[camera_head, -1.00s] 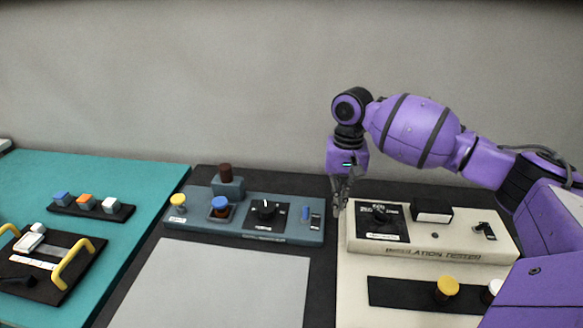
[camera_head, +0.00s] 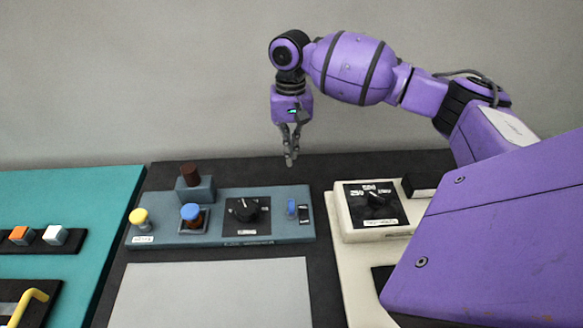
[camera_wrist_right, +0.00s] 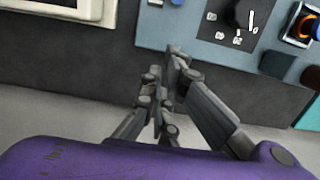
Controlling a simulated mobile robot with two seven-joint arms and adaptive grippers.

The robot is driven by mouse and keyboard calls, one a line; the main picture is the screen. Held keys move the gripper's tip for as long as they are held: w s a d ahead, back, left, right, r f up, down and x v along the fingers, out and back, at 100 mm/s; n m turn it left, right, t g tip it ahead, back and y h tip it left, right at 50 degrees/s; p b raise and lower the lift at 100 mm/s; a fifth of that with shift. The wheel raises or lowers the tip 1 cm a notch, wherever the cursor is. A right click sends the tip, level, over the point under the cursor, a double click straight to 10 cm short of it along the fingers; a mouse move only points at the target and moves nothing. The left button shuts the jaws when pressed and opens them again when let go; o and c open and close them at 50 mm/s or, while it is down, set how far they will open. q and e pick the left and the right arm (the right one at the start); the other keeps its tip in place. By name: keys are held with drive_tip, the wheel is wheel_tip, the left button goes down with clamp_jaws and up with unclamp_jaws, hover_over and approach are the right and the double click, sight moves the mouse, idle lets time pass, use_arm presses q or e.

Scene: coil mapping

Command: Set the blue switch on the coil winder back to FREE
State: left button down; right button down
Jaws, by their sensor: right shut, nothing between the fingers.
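The coil winder appears to be the blue-grey panel (camera_head: 275,232) in the middle of the head view. Its small blue switch (camera_head: 291,208) is at the right end, beside a dark label plate (camera_head: 304,214); I cannot read the switch's setting. My right gripper (camera_head: 290,160) points down, shut and empty, and appears above and behind the switch, apart from it. In the wrist view the right gripper (camera_wrist_right: 177,60) is near the panel's edge, and the switch (camera_wrist_right: 177,2) is mostly cut off at the top. My left gripper is out of view.
A cream tester (camera_head: 345,225) stands to the right. A grey sheet (camera_head: 215,290) lies in front; a teal board (camera_head: 90,190) is left.

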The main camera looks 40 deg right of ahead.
sight(292, 186)
drive_tip(key=f, duration=0.8)
drive_tip(key=shift+s+a+f, duration=0.2)
drive_tip(key=shift+s+f, duration=0.05)
drive_tip(key=shift+s, duration=0.1)
drive_tip(key=shift+s+a+f, duration=0.15)
drive_tip(key=shift+s+f, duration=0.05)
drive_tip(key=shift+f, duration=0.15)
drive_tip(key=shift+s+a+r+p, duration=0.3)
drive_tip(key=shift+s+a+r, duration=0.2)
drive_tip(key=shift+s+r, duration=0.3)
drive_tip(key=shift+s+a, duration=0.2)
drive_tip(key=shift+s, duration=0.15)
drive_tip(key=shift+s+a, duration=0.1)
drive_tip(key=shift+s, duration=0.1)
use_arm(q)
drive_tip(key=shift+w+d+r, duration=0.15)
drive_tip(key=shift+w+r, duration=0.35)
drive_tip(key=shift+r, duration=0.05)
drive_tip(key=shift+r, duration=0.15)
use_arm(e)
drive_tip(key=shift+w, duration=0.15)
